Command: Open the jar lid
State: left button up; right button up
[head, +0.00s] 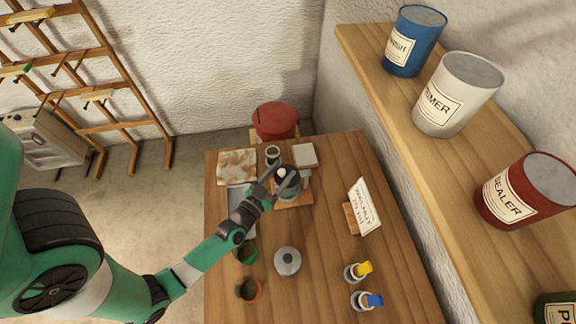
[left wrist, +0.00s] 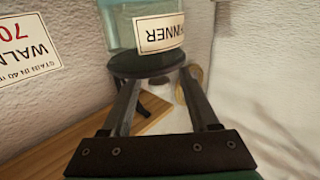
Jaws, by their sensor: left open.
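The jar (head: 289,197) stands on a small wooden board at the far middle of the table, with a pale spot at its top. My left gripper (head: 281,178) is open at its top, and its fingers partly hide it. In the left wrist view the jar's pale glass body (left wrist: 122,30) and its label (left wrist: 160,33) show, with a dark round lid (left wrist: 150,64) against the glass. The open fingers (left wrist: 165,95) reach toward the lid, one on each side. I cannot tell whether they touch it. My right gripper is not in view.
A sign card (head: 364,205) stands right of the jar. A grey round lidded pot (head: 288,262), green cup (head: 246,253), orange-rimmed cup (head: 248,290) and bottles with yellow (head: 363,268) and blue (head: 373,300) tops are nearer. A shelf (head: 420,150) with paint cans runs along the right.

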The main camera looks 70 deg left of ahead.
aim_at(287, 169)
pick_arm(q)
jog(key=x, duration=0.3)
jog(key=shift+w, duration=0.25)
jog(key=shift+c, duration=0.2)
grip_shut()
jog(key=shift+r, duration=0.1)
dwell(0.9)
